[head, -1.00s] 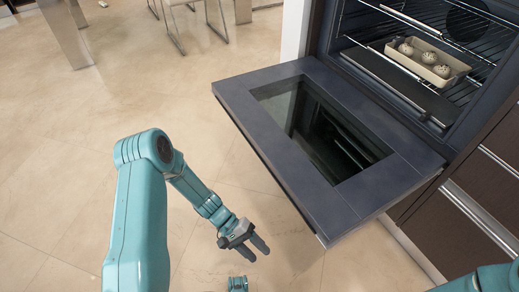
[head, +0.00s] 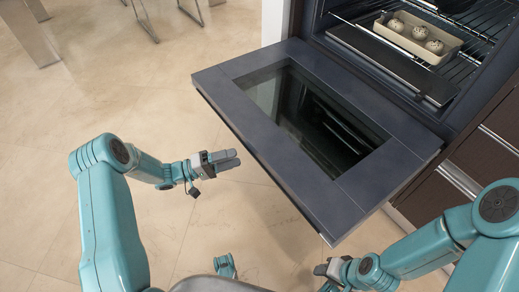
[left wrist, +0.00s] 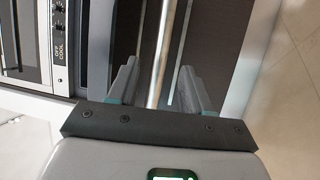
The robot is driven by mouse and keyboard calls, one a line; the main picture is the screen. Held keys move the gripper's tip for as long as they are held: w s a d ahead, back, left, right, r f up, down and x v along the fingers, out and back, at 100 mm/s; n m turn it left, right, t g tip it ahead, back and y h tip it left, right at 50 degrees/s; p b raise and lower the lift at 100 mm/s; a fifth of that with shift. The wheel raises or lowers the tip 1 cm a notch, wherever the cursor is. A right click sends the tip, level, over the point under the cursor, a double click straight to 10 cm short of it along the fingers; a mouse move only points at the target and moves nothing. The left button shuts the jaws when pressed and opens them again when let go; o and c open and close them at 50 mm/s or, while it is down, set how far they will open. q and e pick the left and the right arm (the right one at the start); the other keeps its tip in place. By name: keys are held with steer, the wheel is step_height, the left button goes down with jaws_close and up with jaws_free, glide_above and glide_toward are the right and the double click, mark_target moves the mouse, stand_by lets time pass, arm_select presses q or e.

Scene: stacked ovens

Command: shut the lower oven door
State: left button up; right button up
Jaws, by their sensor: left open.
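The lower oven door (head: 378,188) hangs open, its dark frame and glass sticking out toward me. My left gripper (head: 232,160) is left of the door's outer edge and looks apart from it. In the left wrist view its fingers (left wrist: 160,85) are spread.
Inside the oven (head: 478,45), a beige tray (head: 452,52) with 3 round items sits on a wire rack. Dark drawers (head: 445,205) stand to the right. Metal chair legs (head: 145,22) are far at upper left. The floor left of the door is open.

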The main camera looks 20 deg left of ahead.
arm_select(q)
steer(key=b+x, duration=0.1)
steer(key=x, duration=0.7)
steer(key=shift+w+d+f+b, duration=0.1)
steer(key=shift+w+d+b, duration=0.05)
steer(key=shift+d+b, duration=0.2)
steer(key=shift+w+d, duration=0.35)
steer(key=shift+d, duration=0.2)
jaws_close()
